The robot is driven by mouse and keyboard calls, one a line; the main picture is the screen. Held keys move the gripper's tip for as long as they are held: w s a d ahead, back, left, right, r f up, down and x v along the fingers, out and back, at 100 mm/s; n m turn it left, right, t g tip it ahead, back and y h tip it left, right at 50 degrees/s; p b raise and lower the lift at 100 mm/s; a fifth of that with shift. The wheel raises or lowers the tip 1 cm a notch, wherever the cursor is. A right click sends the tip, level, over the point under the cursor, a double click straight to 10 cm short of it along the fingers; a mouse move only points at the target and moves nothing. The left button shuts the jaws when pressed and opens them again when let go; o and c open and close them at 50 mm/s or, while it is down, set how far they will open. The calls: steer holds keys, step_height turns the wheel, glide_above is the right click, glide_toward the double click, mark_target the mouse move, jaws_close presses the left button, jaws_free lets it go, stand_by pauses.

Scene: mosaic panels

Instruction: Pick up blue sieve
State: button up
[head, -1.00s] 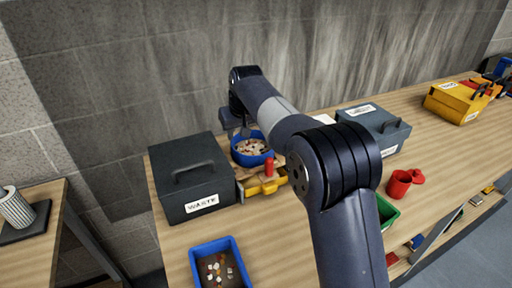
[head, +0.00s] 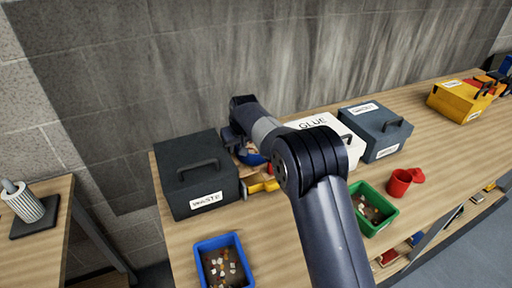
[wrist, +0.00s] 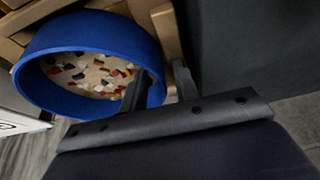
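The blue sieve (wrist: 95,32) is a round blue-walled bowl holding multicoloured mosaic chips, filling the upper left of the wrist view. In the head view, only part of the blue sieve (head: 252,159) shows behind my arm, beside the dark waste box. My gripper (wrist: 159,78) is at the sieve's right rim in the wrist view. One finger overlaps the inner side of the rim and the other is outside it. A gap shows between the fingers, so it is open. Whether either finger touches the rim I cannot tell.
The dark waste box (head: 196,172) stands close on the sieve's left. A yellow thing (head: 262,185) is in front of it. A white glue box (head: 325,128), a grey box (head: 376,130), a blue bin (head: 222,262) and a green bin (head: 374,207) share the bench.

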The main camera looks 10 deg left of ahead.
steer(key=shift+c, duration=0.3)
jaws_close()
